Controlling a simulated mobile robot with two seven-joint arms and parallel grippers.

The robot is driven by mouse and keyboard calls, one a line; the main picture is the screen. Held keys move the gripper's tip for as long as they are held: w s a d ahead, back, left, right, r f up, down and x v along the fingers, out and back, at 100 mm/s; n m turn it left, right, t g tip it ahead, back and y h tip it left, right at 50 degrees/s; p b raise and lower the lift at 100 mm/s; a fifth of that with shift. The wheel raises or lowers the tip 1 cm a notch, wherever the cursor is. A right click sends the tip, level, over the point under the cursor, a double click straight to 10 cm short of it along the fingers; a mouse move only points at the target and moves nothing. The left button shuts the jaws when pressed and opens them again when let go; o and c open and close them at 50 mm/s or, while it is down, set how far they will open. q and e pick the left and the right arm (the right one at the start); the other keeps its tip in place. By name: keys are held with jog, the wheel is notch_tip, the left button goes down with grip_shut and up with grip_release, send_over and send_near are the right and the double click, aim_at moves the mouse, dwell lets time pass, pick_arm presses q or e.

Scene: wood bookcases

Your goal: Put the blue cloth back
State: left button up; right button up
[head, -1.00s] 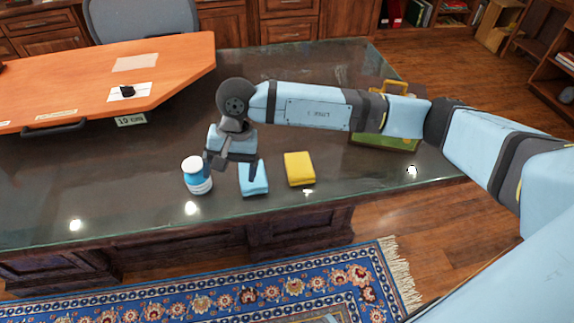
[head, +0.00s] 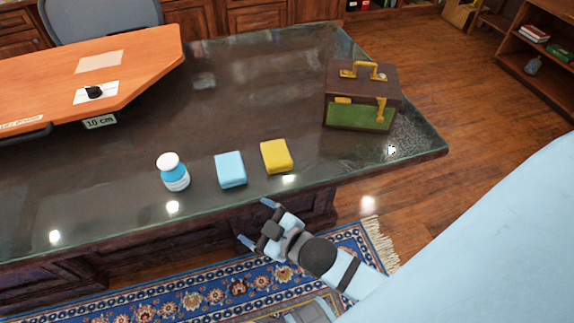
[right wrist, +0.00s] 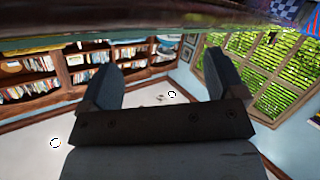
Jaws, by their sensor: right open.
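The blue cloth (head: 230,169) is a folded light-blue block lying flat on the dark desk top (head: 120,175), near its front edge. My right gripper (head: 254,222) is open and empty, below and in front of the desk edge, apart from the cloth. Its two spread fingers also show in the right wrist view (right wrist: 162,85), with nothing between them. My left gripper is not in view.
A yellow cloth (head: 276,156) lies right of the blue one, a white-and-blue bottle (head: 173,173) stands left. A brown case (head: 362,82) with a green front panel (head: 360,117) stands at the right. An orange board (head: 140,65) covers the back left. The desk's middle is clear.

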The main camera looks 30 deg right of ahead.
jog(key=s+d+f+m+g+h, duration=0.1)
jog(key=s+d+f+m+g, duration=0.2)
jog(key=s+f+m, duration=0.3)
pick_arm(q)
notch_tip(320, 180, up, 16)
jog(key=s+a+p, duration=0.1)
jog(key=p, duration=2.1)
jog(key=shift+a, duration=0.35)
pick_arm(e)
notch_tip(320, 180, up, 16)
jog(key=s+d+n, duration=0.1)
jog(key=d, duration=0.1)
jog(key=shift+s+h, duration=0.4)
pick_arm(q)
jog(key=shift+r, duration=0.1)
pick_arm(e)
jog(key=shift+r, duration=0.1)
